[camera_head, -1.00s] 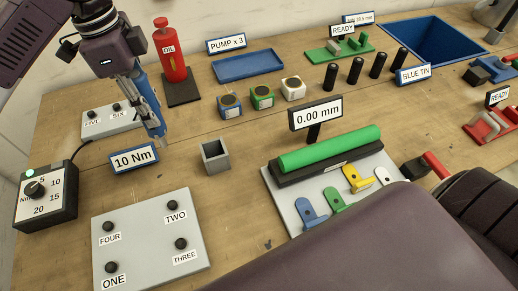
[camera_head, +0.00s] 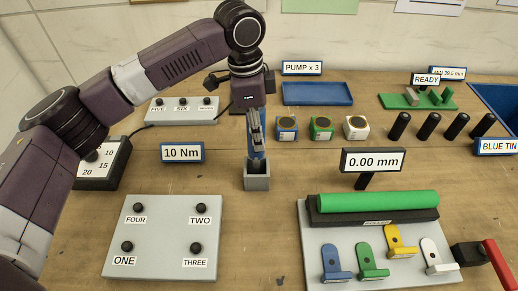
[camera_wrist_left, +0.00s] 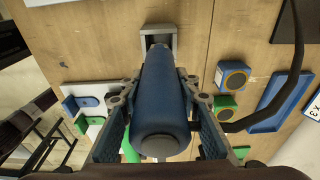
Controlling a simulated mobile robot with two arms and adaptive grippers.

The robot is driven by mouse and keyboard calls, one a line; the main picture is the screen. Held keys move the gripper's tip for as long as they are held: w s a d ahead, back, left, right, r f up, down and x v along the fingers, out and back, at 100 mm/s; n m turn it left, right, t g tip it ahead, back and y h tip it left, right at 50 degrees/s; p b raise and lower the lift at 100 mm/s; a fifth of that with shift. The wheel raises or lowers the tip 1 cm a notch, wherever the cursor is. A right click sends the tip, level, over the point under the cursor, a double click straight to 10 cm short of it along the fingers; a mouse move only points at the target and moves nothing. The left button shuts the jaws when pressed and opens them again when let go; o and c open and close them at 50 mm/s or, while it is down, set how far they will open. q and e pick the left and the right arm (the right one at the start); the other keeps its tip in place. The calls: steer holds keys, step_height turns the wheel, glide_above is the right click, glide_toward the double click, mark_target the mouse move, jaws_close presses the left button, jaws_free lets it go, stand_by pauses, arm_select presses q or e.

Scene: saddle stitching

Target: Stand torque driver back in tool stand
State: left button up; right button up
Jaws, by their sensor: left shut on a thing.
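The torque driver (camera_head: 254,122), with a thick blue handle, is held by my left gripper (camera_head: 257,148), which is shut on it. In the left wrist view the blue handle (camera_wrist_left: 160,100) lies between the two fingers and points at the tool stand (camera_wrist_left: 159,31). In the head view the grey square tool stand (camera_head: 257,183) is right below the fingers, and the driver looks upright over its opening. The fingers hide the driver's lower end, so I cannot tell how deep it is in the stand. My right gripper is not in view.
The 10 Nm sign (camera_head: 182,153) stands left of the stand, and the 0.00 mm display (camera_head: 373,161) stands to its right. Three small square tins, one with a green side (camera_head: 321,128), sit behind right. A grey button panel (camera_head: 165,236) lies front left.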

mark_target(259, 153)
arm_select(q)
step_height(259, 153, down, 3)
steer(key=shift+r, duration=0.1)
step_height(259, 153, down, 3)
steer(key=shift+f+p, duration=0.15)
steer(key=shift+p, duration=0.55)
steer(key=shift+f, duration=0.55)
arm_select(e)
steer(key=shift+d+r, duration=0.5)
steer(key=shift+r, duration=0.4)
arm_select(q)
steer(key=shift+f, duration=0.1)
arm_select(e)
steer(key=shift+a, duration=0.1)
arm_select(q)
steer(key=o, duration=1.2)
steer(key=shift+f, duration=0.1)
steer(key=shift+o, duration=0.4)
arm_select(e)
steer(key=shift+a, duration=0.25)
